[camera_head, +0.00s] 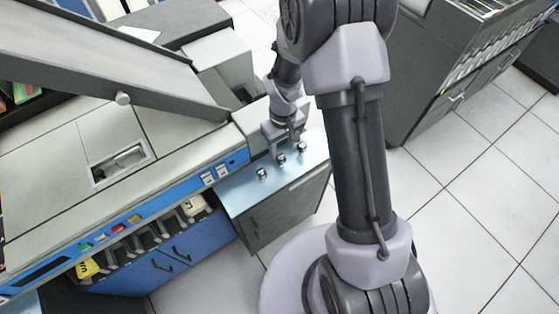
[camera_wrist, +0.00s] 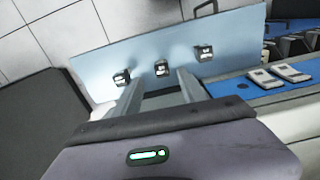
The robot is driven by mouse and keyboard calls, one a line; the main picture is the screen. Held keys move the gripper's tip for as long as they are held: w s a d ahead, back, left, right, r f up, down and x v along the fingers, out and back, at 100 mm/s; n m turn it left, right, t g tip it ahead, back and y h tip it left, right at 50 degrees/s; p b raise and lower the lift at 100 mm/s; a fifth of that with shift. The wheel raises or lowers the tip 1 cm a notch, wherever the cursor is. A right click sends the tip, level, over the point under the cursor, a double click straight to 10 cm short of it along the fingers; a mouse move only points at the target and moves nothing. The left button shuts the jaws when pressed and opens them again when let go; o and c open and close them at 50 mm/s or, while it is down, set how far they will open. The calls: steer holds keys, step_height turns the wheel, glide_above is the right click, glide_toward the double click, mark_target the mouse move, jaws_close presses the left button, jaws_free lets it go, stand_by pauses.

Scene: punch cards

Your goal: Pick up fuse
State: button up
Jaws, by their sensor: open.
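Three small dark and silver pieces, which look like fuses, stand in a row on the light blue tabletop. In the wrist view they are the left fuse (camera_wrist: 122,78), the middle fuse (camera_wrist: 161,68) and the right fuse (camera_wrist: 204,53). The head view also shows a front fuse (camera_head: 262,174), a middle fuse (camera_head: 281,159) and a rear fuse (camera_head: 302,147). My gripper (camera_wrist: 159,80) is open and empty. The middle fuse appears between and just beyond its fingertips in the wrist view. My gripper (camera_head: 286,143) is low over the tabletop in the head view; whether it touches anything is unclear.
The light blue tabletop (camera_head: 240,192) joins a large card machine (camera_head: 60,145) at left, with a blue button panel. White switches (camera_wrist: 277,75) sit on that panel in the wrist view. A grey cabinet (camera_head: 425,80) stands at upper right. Tiled floor (camera_head: 460,200) is clear at right.

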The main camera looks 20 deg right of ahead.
mark_target(281, 157)
steer(key=f+b, duration=0.1)
steer(key=f, duration=0.2)
steer(key=f+b, duration=0.1)
steer(key=f, duration=0.2)
steer(key=shift+a+f+b, duration=0.2)
steer(key=shift+f+b, duration=0.1)
steer(key=shift+f, duration=0.05)
steer(key=shift+r, duration=0.1)
steer(key=shift+c, duration=0.7)
jaws_close()
